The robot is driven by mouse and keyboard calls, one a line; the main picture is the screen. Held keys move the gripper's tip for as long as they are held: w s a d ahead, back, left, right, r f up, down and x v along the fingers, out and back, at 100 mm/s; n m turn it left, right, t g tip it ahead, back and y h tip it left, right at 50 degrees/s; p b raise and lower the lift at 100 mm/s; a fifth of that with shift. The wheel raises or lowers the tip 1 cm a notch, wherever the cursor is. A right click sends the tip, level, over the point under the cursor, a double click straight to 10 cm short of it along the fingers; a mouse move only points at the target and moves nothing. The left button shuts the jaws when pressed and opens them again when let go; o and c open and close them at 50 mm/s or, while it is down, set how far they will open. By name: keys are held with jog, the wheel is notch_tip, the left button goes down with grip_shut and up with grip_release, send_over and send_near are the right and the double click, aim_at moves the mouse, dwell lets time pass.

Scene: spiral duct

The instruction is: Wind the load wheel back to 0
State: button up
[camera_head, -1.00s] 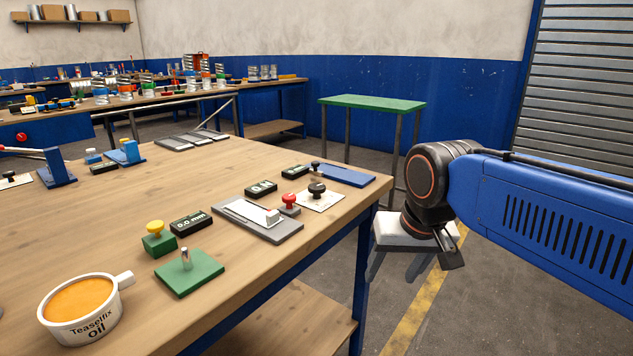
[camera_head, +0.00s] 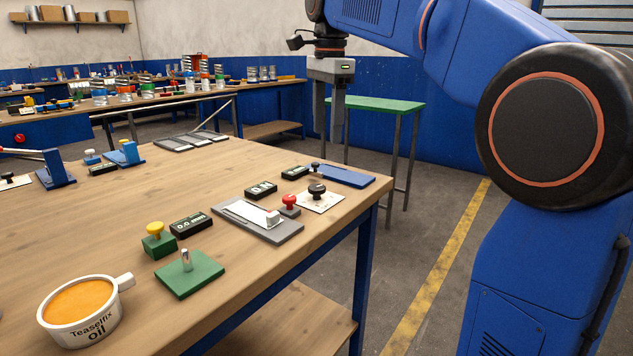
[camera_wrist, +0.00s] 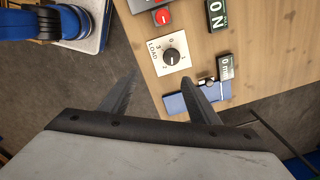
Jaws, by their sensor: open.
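The load wheel is a black knob (camera_head: 317,190) on a square white plate near the right edge of the wooden bench. In the wrist view the knob (camera_wrist: 171,57) sits on its white plate (camera_wrist: 160,67), marked LOAD with numbers from 0 to 3 around it. I cannot tell which number it points to. My gripper (camera_head: 328,136) hangs open and empty with its fingers down, above and beyond the bench's far right corner. In the wrist view my gripper (camera_wrist: 160,78) shows both fingers apart, and the knob lies past their tips, touching neither.
A red button (camera_head: 289,200) stands close to the load wheel, beside a grey slide plate (camera_head: 285,232). A blue plate (camera_head: 347,177) with a small black knob and dark displays (camera_head: 261,189) are near. A green table (camera_head: 371,103) stands behind. The bench's middle is clear.

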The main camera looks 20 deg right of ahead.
aim_at(317, 187)
jog(key=w+a+r+m, duration=0.1)
jog(key=w+r+m, duration=0.1)
jog(key=w, duration=0.2)
jog(key=shift+g, duration=0.3)
jog(key=f, duration=1.7)
jog(key=shift+s+a+f, duration=0.1)
jog(key=shift+a+f, duration=0.1)
jog(key=shift+f, duration=0.1)
jog(key=c, duration=1.1)
